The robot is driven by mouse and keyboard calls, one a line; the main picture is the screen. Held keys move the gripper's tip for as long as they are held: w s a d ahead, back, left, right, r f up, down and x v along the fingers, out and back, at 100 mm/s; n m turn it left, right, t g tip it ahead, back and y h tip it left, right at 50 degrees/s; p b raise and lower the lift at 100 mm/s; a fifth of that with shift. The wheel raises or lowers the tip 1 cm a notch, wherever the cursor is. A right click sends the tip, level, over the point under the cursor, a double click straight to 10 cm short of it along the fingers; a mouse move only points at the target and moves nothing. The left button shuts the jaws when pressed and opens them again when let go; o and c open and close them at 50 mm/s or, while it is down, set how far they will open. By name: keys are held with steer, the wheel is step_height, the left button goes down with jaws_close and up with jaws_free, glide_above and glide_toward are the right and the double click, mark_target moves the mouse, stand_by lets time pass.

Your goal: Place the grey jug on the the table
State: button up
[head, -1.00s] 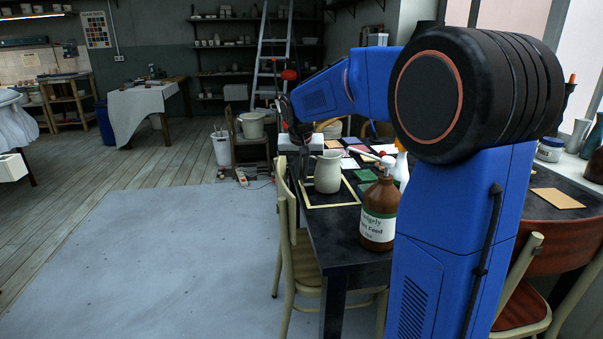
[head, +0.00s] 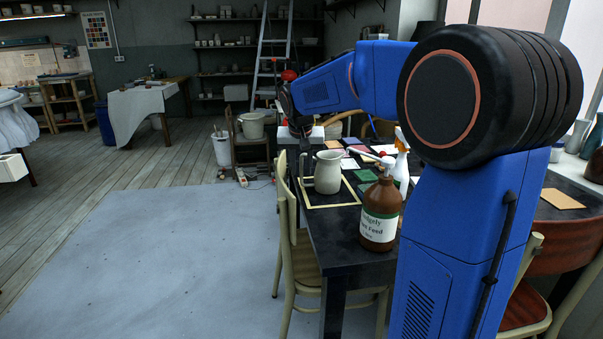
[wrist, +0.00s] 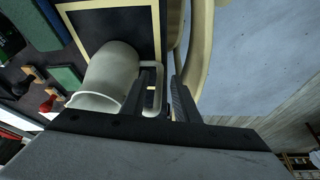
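The grey jug (head: 328,173) stands upright on a dark board with a pale border (head: 341,205) on the black table (head: 330,246). Its handle points left in the head view. My gripper (head: 304,148) is at the handle side, beyond the jug and partly hidden by it. In the wrist view, the jug (wrist: 112,75) is left of my gripper (wrist: 167,92). The fingers are apart; one appears inside the handle loop and the other outside it. A gap shows between handle and outer finger. Contact cannot be told.
A brown pump bottle (head: 379,214) stands in front of the jug, with a white spray bottle (head: 401,165) behind it. Coloured tiles (head: 366,175) lie right of the board. A cream chair (head: 300,260) is against the table's left side. The floor to the left is clear.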

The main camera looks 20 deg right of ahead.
steer(key=v, duration=0.9)
steer(key=s+a+f+n, duration=0.1)
steer(key=s+f, duration=0.5)
steer(key=s, duration=0.6)
steer(key=s+a+f+n+y, duration=0.1)
steer(key=s+a+f, duration=0.3)
steer(key=s, duration=0.8)
steer(key=s+a+f+n+y, duration=0.1)
steer(key=s+a+f+n, duration=0.1)
steer(key=s+f, duration=0.5)
steer(key=s+n, duration=0.1)
steer(key=s, duration=0.4)
steer(key=shift+a+f+t, duration=0.2)
steer(key=shift+f+t, duration=0.1)
steer(key=shift+t, duration=0.1)
steer(key=shift+d, duration=0.1)
